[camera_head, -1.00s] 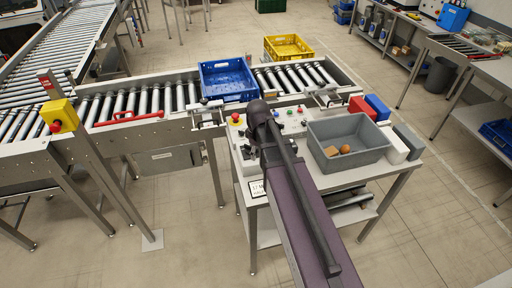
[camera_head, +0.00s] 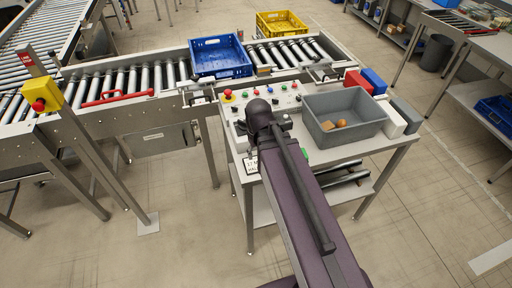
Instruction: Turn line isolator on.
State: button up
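I cannot tell which control is the line isolator. A panel (camera_head: 240,111) on the near bench carries several small knobs and buttons, including a red mushroom button on yellow (camera_head: 228,94), and red, green and black ones; their settings are too small to read. A yellow box with a red button (camera_head: 42,97) stands on a post at the left. A grey box (camera_head: 155,142) hangs under the conveyor. My purple and black arm reaches up to the panel's front edge and covers part of it. My gripper does not show.
A roller conveyor (camera_head: 175,72) runs behind the panel with a blue crate (camera_head: 221,69) and a yellow crate (camera_head: 281,30) on or beside it. A grey bin (camera_head: 350,139) with small items stands on the bench beside red, blue and white boxes. Floor is clear at the left front and right.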

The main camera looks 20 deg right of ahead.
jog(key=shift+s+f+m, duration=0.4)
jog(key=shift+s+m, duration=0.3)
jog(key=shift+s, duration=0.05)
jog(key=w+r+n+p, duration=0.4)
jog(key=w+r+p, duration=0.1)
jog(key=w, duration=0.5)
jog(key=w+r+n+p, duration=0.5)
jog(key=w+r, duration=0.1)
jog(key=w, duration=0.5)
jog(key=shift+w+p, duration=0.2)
jog(key=shift+p, duration=0.1)
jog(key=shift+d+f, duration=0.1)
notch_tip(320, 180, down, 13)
jog(key=b, duration=1.3)
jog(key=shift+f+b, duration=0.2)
jog(key=shift+b, duration=0.15)
